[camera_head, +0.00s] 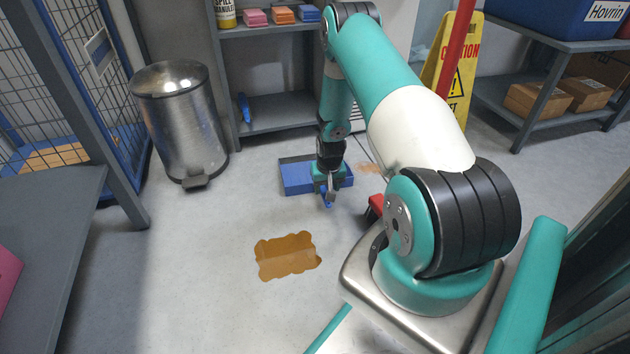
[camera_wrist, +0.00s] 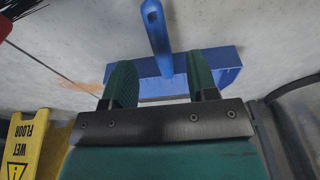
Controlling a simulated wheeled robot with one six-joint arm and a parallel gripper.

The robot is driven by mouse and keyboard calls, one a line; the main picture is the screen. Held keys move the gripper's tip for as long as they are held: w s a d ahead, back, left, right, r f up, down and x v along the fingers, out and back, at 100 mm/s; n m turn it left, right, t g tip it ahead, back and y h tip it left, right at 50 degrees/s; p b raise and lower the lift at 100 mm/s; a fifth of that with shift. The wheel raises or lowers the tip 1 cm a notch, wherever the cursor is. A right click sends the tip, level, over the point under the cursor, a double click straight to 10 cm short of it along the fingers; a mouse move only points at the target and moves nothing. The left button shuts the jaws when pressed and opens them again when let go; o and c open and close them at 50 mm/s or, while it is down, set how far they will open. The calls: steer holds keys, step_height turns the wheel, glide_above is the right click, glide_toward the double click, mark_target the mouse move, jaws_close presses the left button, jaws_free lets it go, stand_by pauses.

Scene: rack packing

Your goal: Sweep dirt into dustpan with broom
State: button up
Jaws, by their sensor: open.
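The blue dustpan (camera_head: 297,178) lies on the floor in the head view, partly hidden by my gripper (camera_head: 328,190). In the wrist view, my gripper (camera_wrist: 160,75) is open, its green fingers apart. The dustpan (camera_wrist: 226,66) shows beyond them, its handle (camera_wrist: 155,30) running up the picture from between the fingertips; contact cannot be told. A faint orange-brown dirt patch (camera_head: 369,168) lies right of the dustpan; it also shows in the wrist view (camera_wrist: 84,86). A red broom pole (camera_head: 457,45) slants behind my arm, and a red piece (camera_head: 374,206), probably the broom head, shows beside it.
A brown puddle (camera_head: 287,257) spreads on the floor in front. A metal bin (camera_head: 180,120) stands left, beside a grey shelf (camera_head: 280,108). A yellow wet-floor sign (camera_head: 437,70) stands behind my arm. A rack with boxes (camera_head: 540,99) is at right. Floor around the puddle is clear.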

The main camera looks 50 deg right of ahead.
steer(key=f, duration=0.1)
steer(key=f+b, duration=0.1)
steer(key=f, duration=0.1)
steer(key=f+b, duration=0.1)
steer(key=f, duration=0.1)
steer(key=shift+w+d, duration=0.2)
steer(key=shift+w, duration=0.1)
steer(key=shift+r, duration=0.1)
jaws_close()
step_height(320, 180, up, 12)
steer(key=p, duration=1)
steer(key=shift+p, duration=0.4)
steer(key=shift+r, duration=0.1)
